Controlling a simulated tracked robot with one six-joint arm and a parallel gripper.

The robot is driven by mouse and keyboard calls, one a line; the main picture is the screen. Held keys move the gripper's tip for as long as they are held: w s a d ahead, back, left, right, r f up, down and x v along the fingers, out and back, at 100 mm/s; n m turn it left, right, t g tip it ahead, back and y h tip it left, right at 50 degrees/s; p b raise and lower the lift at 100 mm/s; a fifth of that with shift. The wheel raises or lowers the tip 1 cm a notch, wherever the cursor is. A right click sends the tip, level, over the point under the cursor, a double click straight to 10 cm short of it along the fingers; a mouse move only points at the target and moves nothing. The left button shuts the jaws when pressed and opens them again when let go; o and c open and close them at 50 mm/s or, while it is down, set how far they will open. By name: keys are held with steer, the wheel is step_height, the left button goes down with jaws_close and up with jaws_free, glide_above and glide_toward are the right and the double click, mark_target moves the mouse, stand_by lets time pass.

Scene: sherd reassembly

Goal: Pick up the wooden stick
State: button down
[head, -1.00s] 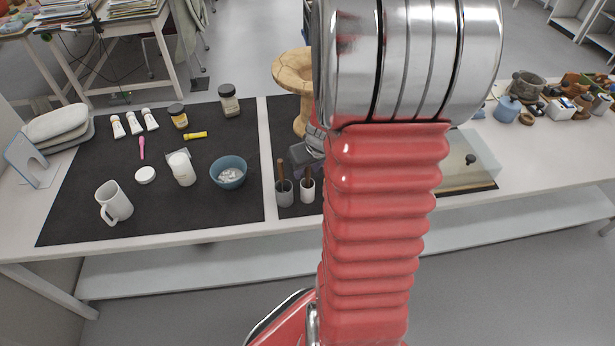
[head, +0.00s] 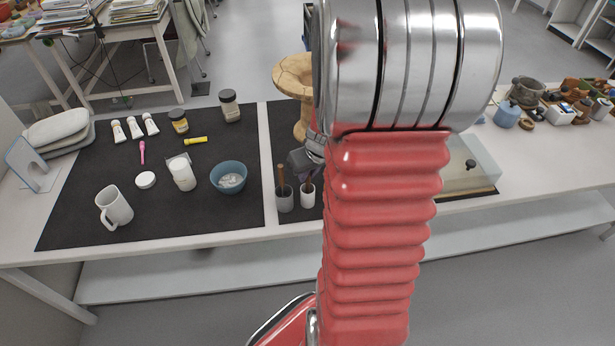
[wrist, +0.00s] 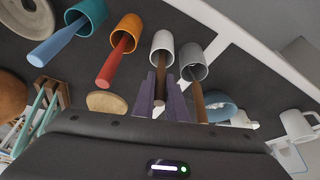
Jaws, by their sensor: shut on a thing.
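A brown wooden stick (wrist: 160,82) stands in a white cup (wrist: 162,43). My gripper (wrist: 163,98) is shut on this stick, with a dark finger on each side of it. In the head view the stick's lower part (head: 308,187) shows above the white cup (head: 307,198), and my gripper (head: 300,161) covers its top. A second brown stick (wrist: 199,101) stands in a grey cup (wrist: 194,62) beside it and is apart from my fingers. My arm hides part of the scene in the head view.
In the wrist view, an orange cup (wrist: 132,24) holds a red stick (wrist: 109,70), and a teal cup (wrist: 92,10) holds a blue stick (wrist: 55,45). A blue bowl (head: 228,176) and a white mug (head: 114,204) stand on the left mat (head: 75,225).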

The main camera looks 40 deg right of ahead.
step_height(320, 180, up, 10)
stand_by(0.5)
steer(key=shift+s, duration=0.15)
stand_by(0.4)
